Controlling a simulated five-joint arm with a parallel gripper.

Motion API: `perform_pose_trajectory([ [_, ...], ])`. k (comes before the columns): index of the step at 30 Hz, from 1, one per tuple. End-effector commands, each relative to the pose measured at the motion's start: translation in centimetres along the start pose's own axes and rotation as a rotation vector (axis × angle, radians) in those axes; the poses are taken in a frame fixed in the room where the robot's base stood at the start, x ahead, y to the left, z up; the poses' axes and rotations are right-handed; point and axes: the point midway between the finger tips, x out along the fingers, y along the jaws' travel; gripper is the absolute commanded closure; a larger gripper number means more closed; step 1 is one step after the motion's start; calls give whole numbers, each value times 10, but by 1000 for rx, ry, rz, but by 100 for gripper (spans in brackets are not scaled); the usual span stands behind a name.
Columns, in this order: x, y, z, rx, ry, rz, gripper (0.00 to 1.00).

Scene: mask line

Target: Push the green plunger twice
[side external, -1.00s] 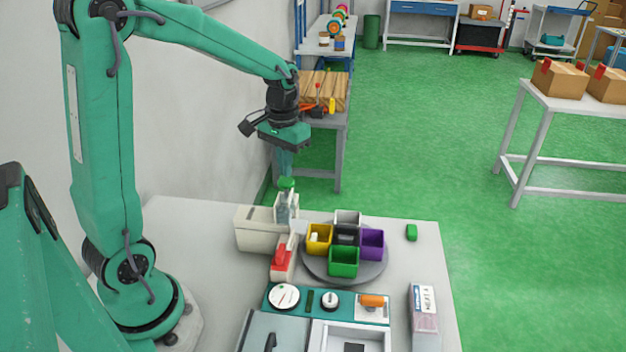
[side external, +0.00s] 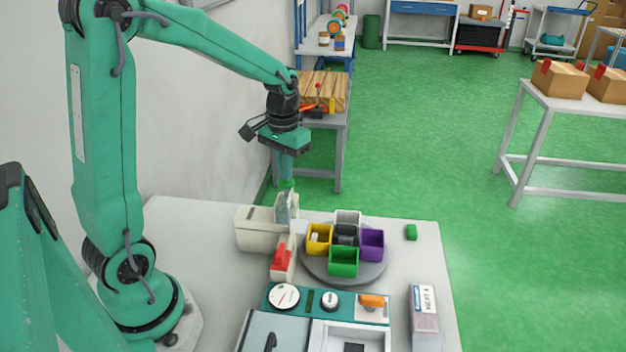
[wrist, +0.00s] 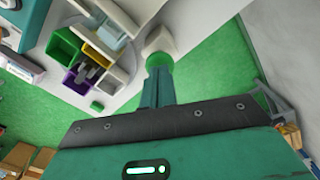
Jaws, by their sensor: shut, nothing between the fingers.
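The green plunger (side external: 287,187) tops the pale, upright dispenser (side external: 287,207) at the back left of the bench. In the wrist view the plunger's round green top (wrist: 158,59) shows beyond my fingertips, on a white body (wrist: 160,40). My gripper (side external: 286,181) points straight down over the plunger, its fingers shut and empty. The fingertips (wrist: 158,72) look to be on the plunger's top, which sits low against the dispenser. The fingers hide part of the plunger, so the exact contact is hard to see.
A round grey turntable (side external: 345,277) with yellow, black, purple, green and white bins stands right of the dispenser. A red-and-white device (side external: 282,258) is in front. A small green block (side external: 411,232) lies at the right.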

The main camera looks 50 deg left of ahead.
Motion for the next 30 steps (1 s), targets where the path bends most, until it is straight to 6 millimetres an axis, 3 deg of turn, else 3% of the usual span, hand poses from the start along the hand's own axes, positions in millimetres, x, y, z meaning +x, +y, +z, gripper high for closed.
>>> perform_pose_trajectory([
  [30,21,0,0,0,-1,0,100],
])
